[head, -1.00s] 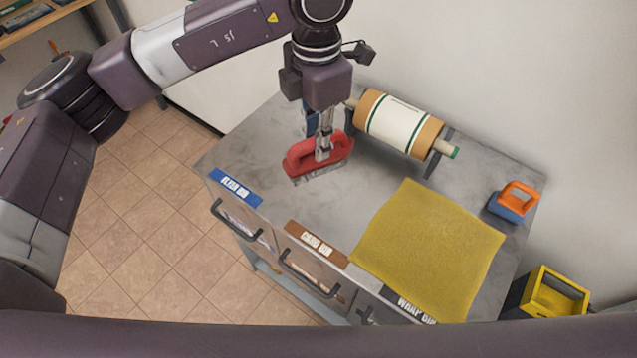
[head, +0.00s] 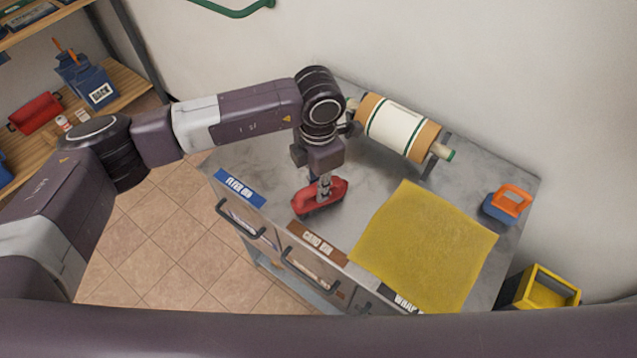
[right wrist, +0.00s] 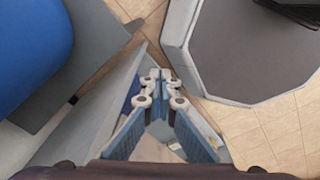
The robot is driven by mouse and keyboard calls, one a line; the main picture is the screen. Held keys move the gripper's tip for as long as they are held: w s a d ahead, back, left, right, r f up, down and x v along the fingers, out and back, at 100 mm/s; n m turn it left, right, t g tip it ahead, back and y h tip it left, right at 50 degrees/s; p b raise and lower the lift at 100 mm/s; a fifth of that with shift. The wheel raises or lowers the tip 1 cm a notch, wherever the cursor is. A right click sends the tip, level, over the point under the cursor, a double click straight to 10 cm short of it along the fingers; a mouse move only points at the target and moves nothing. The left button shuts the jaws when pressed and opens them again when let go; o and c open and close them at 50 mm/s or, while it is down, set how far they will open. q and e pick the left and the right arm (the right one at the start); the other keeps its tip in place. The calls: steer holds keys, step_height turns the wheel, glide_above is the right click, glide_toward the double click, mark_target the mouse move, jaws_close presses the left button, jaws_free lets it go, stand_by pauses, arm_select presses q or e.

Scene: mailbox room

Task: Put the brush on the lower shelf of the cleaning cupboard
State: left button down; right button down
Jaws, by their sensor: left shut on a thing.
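The brush (head: 311,202) has a red body and shows in the head view, near the front edge of the grey worktop. My left gripper (head: 324,184) points down and is shut on the brush from above. The brush looks raised over the worktop, but its height is hard to judge, and its underside is hidden. My right gripper (right wrist: 160,80) shows in the right wrist view with blue pads and grey joints; I see nothing held, and its opening is unclear. I cannot identify the cleaning cupboard or its lower shelf in these views.
The worktop (head: 375,190) carries a paper roll (head: 400,127), a yellow cloth (head: 425,245) and an orange-and-blue tool (head: 507,203). Handled drawers face the tiled floor (head: 165,235). A yellow crate (head: 548,288) stands at right. Wooden shelves (head: 125,80) with blue boxes stand at upper left.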

arm_select(q)
steer(key=shift+f, duration=0.1)
steer(key=c, duration=1.8)
jaws_free()
